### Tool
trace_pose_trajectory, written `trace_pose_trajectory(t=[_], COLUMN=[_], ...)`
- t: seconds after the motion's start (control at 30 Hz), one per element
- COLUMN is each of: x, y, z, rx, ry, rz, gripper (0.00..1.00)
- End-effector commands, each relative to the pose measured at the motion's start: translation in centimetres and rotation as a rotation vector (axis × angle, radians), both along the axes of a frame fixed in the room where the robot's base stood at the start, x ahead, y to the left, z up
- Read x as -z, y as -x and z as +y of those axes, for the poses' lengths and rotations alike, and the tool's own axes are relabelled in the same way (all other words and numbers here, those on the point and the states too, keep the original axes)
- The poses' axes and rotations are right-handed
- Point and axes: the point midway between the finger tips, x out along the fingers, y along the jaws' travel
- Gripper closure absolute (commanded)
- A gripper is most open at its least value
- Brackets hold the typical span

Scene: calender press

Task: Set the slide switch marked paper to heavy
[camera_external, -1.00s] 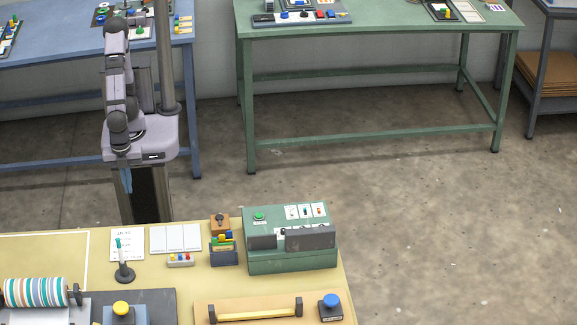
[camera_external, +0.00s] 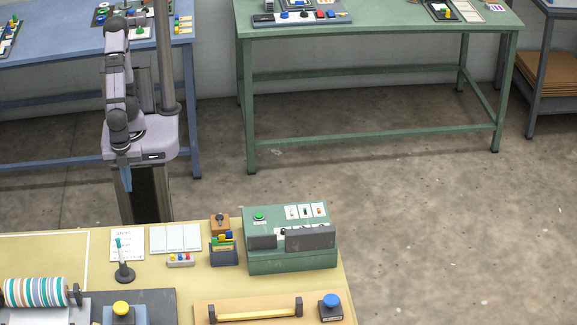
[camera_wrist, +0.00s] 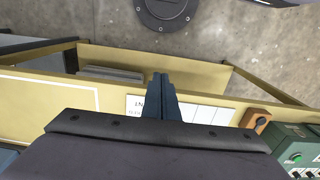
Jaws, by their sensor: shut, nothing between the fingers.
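The green control box (camera_external: 291,252) stands at the right part of the yellow table. Its sloped top carries a round green button and a row of small slide switches on white plates (camera_external: 305,211). Their labels are too small to read, so I cannot tell which is marked paper or how it is set. A corner of the box also shows in the wrist view (camera_wrist: 292,150) at the lower right. My gripper (camera_external: 125,180) is shut and empty, pointing down above the floor behind the table's far edge, left of the box. Its blue fingers (camera_wrist: 160,82) are together in the wrist view.
On the yellow table (camera_external: 60,248), a wooden block with a dark knob (camera_external: 219,224) stands left of the box. White cards (camera_external: 175,238), a dark stand with a teal rod (camera_external: 124,265) and a striped roll (camera_external: 37,291) lie further left. Floor right of the table is clear.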

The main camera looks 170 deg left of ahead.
Motion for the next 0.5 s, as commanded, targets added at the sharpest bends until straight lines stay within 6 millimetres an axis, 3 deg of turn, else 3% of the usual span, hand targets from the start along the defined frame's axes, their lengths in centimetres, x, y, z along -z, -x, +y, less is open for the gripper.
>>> trace_pose_trajectory(t=[0.43,0.5], x=[-7.1,-6.7], y=[-0.2,-0.9], z=[0.0,0.4], rx=[0.000,-0.089], ry=[0.000,0.026], rz=[-0.007,0.008], gripper=[1.00,1.00])
